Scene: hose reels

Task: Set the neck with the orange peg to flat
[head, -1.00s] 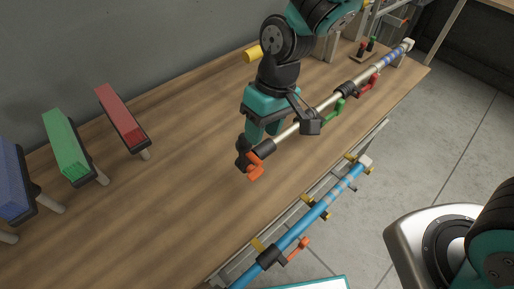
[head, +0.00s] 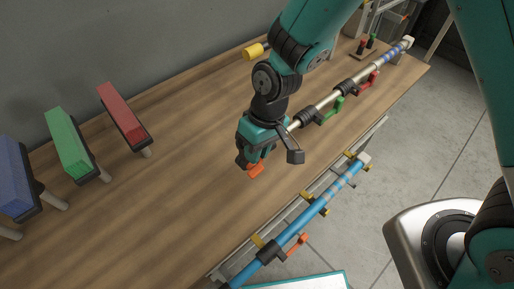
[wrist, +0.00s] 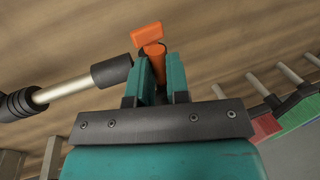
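A silver pole (head: 323,102) runs over the wooden bench and carries black collars with coloured pegs. The orange peg (head: 257,170) is at its near end, partly hidden by my gripper (head: 252,158) in the head view. In the wrist view the orange peg (wrist: 150,36) stands between the two teal fingertips of my gripper (wrist: 157,66), which close on its sides. The black end collar (wrist: 112,70) is just left of the fingers. Further along the pole are a green peg (head: 331,111) and a red peg (head: 367,84).
A blue pole (head: 290,240) with yellow pegs and an orange-red peg (head: 295,245) lies along the bench's front edge. Blue (head: 14,180), green (head: 70,145) and red (head: 122,115) blocks on posts stand at left. A yellow cylinder (head: 256,50) is by the wall. The middle bench is clear.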

